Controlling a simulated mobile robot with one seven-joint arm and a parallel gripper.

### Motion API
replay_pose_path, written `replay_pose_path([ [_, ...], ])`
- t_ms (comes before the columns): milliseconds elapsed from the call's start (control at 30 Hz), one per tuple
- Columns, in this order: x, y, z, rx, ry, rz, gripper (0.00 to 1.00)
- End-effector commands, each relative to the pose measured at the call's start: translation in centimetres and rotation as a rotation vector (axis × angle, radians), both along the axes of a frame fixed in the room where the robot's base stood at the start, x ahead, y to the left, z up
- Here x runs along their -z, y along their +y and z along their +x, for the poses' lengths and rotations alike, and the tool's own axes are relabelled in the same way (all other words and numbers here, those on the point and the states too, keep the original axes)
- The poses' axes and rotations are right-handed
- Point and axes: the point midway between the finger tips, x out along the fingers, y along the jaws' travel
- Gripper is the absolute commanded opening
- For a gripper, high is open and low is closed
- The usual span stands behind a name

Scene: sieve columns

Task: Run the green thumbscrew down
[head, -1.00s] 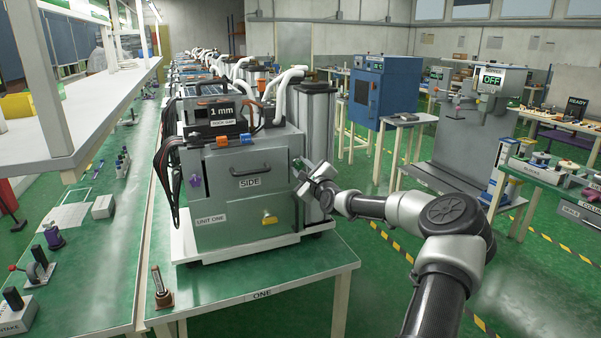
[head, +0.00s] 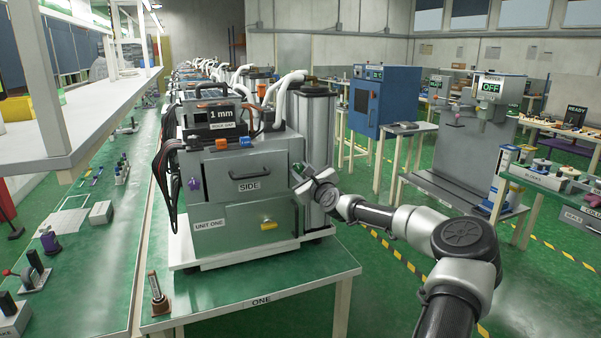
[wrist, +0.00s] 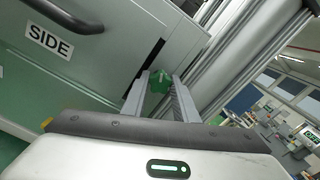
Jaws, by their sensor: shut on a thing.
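The green thumbscrew (wrist: 159,82) sits at the right edge of the grey unit's SIDE panel (wrist: 80,60). In the wrist view my gripper (wrist: 158,88) has its two fingers on either side of the thumbscrew, shut on it. In the head view my gripper (head: 306,171) reaches the right side of the unit (head: 249,181). The thumbscrew is too small there to make out clearly. The wrist view does not show how far the screw stands out from the panel.
A silver column (head: 318,115) stands right behind the gripper, close to the fingers. White hoses (head: 288,90) rise above the unit. A purple knob (head: 194,184) and a yellow latch (head: 269,224) are on the unit.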

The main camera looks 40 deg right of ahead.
Motion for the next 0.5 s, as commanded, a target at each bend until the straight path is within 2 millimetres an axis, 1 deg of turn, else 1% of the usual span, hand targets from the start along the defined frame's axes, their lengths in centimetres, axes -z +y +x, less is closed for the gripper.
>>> replay_pose_path([
  [67,0.03,0.02,0.00,0.000,0.001,0.000,0.04],
  [100,0.03,0.02,0.00,0.000,0.001,0.000,0.31],
  [133,0.03,0.02,0.00,-0.001,0.001,-0.001,0.34],
  [400,0.01,0.01,-0.03,0.000,0.000,-0.001,0.34],
  [500,0.02,0.12,-0.45,-0.001,0.001,-0.001,0.34],
])
